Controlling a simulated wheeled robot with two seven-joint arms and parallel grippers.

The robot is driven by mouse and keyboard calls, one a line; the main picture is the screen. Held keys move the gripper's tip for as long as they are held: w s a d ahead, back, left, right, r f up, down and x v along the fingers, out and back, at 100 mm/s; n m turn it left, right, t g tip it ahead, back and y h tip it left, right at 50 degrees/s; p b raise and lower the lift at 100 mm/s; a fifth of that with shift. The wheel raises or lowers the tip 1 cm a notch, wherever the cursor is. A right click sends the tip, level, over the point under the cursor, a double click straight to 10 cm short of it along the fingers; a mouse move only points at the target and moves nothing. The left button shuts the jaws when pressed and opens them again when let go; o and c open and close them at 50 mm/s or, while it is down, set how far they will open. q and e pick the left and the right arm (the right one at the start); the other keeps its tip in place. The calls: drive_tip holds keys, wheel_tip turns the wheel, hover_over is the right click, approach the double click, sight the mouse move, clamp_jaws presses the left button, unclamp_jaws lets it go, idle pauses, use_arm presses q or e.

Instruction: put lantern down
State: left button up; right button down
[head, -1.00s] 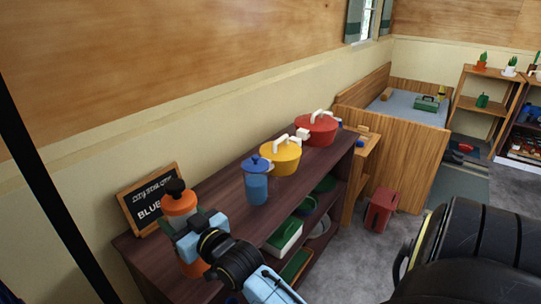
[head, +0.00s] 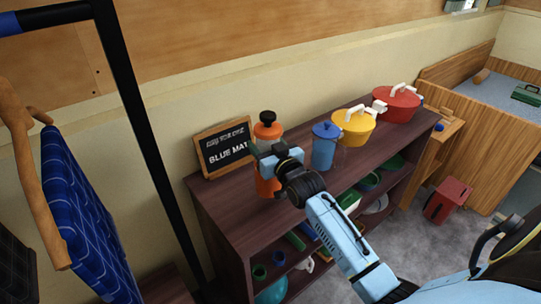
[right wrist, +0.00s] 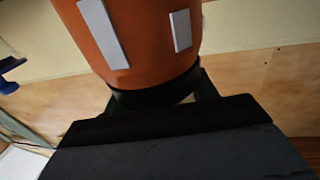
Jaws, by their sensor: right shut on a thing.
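The orange lantern (head: 267,187) with a black cap stands upright at the dark wooden shelf's top (head: 228,190), just right of and in front of the sign. My right gripper (head: 266,160) is shut around the lantern's middle, its arm coming in from the lower right. In the right wrist view the lantern's orange body (right wrist: 150,45), with pale strips and a dark base, fills the upper middle between the fingers. Whether its base touches the shelf top, I cannot tell. My left gripper is not in view.
A framed sign (head: 224,148) reading "BLUE MAT" leans at the wall. A blue pot (head: 323,150), yellow pot (head: 354,128) and red pot (head: 396,106) stand to the right. A red box (head: 447,200) is on the floor.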

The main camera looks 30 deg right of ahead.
drive_tip(key=shift+f+b, duration=0.35)
drive_tip(key=shift+f, duration=1.9)
drive_tip(key=shift+c, duration=2.3)
unclamp_jaws()
drive_tip(key=shift+f, duration=0.1)
drive_tip(key=shift+s, duration=0.2)
drive_tip(key=s+a+p, duration=0.1)
drive_tip(key=s, duration=1)
drive_tip(key=shift+s, duration=0.3)
